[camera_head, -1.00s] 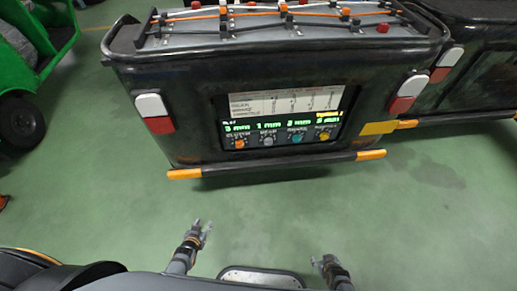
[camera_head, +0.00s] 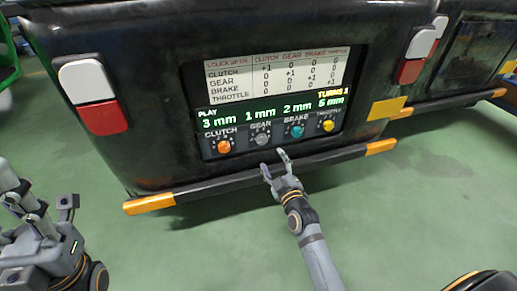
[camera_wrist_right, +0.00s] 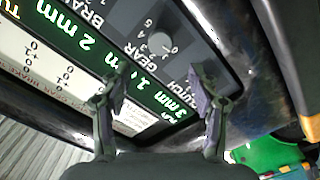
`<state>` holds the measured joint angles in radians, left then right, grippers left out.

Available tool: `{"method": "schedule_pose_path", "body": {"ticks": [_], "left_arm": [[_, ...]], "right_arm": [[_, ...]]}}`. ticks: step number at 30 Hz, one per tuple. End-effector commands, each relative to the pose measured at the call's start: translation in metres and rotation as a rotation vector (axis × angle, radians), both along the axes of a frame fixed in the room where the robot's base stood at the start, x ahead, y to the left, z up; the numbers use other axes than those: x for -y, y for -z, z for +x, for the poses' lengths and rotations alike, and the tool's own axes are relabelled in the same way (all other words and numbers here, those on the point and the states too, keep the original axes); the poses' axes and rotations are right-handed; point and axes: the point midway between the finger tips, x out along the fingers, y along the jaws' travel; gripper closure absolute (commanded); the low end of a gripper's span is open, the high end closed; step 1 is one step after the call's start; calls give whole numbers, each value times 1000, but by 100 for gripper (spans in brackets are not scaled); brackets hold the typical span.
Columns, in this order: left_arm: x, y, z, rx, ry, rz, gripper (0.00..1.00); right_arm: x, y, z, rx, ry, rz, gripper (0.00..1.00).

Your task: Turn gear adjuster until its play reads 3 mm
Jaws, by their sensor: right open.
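The gear adjuster (camera_head: 262,139) is a grey knob on the rickshaw's black panel, between the orange clutch knob (camera_head: 224,146) and the teal brake knob (camera_head: 297,131). The play display (camera_head: 259,112) above it reads 1 mm for gear, 3 mm for clutch and 2 mm for brake. Throttle seems to read 5 mm. My right gripper (camera_head: 275,162) is open and empty, just below the gear knob. In the right wrist view, the knob (camera_wrist_right: 162,42) lies ahead of the open fingers (camera_wrist_right: 160,78), apart from them. My left gripper (camera_head: 42,220) is at the left edge; its opening is unclear.
A yellow throttle knob (camera_head: 328,125) is at the panel's right end. A white lookup chart (camera_head: 275,75) sits above the display. A dark bumper bar with orange ends (camera_head: 150,205) runs below the panel.

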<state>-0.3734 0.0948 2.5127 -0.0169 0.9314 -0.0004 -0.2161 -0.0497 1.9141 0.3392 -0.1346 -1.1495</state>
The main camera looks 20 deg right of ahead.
Motion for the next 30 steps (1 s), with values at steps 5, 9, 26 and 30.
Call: {"method": "schedule_pose_path", "body": {"ticks": [5,9,26,30], "left_arm": [[0,0,1,-2,0,0,60],[0,5,1,-3,-2,0,60],[1,12,1,-1,-9,2,60],[0,12,1,-1,-9,1,60]], "right_arm": [[-1,-2,29,2,-1,0,38],[-2,0,61,1,0,0,38],[-3,0,102,-1,0,1,38],[-3,0,102,-1,0,1,53]]}}
